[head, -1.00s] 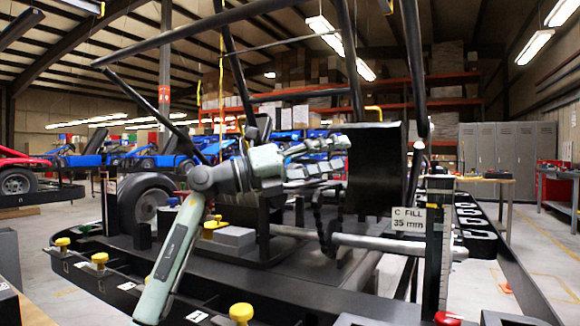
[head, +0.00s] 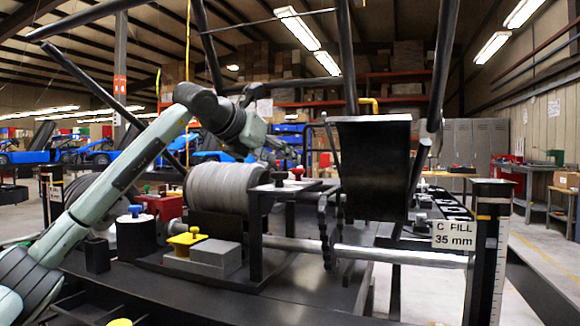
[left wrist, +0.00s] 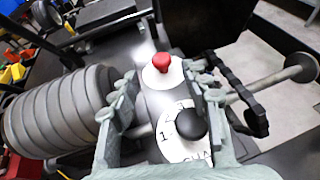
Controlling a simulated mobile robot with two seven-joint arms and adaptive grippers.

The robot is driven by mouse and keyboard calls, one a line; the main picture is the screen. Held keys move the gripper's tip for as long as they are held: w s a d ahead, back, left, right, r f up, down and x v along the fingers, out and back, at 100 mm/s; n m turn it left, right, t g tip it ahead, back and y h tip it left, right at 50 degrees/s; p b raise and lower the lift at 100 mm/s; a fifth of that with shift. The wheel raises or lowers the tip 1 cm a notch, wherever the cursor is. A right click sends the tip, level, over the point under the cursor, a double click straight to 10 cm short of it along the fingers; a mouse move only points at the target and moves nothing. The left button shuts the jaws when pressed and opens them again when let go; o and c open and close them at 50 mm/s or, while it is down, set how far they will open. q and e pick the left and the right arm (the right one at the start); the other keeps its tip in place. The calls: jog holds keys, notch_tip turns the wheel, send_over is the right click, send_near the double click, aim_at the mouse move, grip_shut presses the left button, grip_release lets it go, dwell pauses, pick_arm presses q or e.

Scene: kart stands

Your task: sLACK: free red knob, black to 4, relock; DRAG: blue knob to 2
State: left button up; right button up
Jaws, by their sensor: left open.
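A rounder black knob (left wrist: 190,122) is nearer, beside a printed "1". My left gripper (left wrist: 162,100) is open and empty, its fingers on either side of the plate; contact with the knobs cannot be told. In the head view the red knob (head: 297,172) and black knob (head: 279,178) sit on a black stand, with my left gripper (head: 288,152) just above and behind them. A blue knob (head: 135,209) tops a black cylinder at the left. My right gripper is out of view.
A ribbed grey roller (head: 222,187) lies left of the stand. A yellow knob (head: 195,232) and grey block (head: 216,260) are in front. A black curved panel (head: 373,165), a chain (head: 327,232) and a metal shaft (head: 400,257) are to the right.

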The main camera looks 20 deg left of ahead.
aim_at(294, 183)
pick_arm(q)
jog(key=x, duration=0.6)
jog(key=shift+w+d+f+p, duration=0.1)
jog(key=shift+w+d+p, duration=0.1)
jog(key=shift+p, duration=0.2)
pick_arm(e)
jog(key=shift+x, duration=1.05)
pick_arm(q)
jog(key=shift+c, duration=0.3)
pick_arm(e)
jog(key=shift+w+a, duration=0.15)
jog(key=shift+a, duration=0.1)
pick_arm(q)
grip_shut()
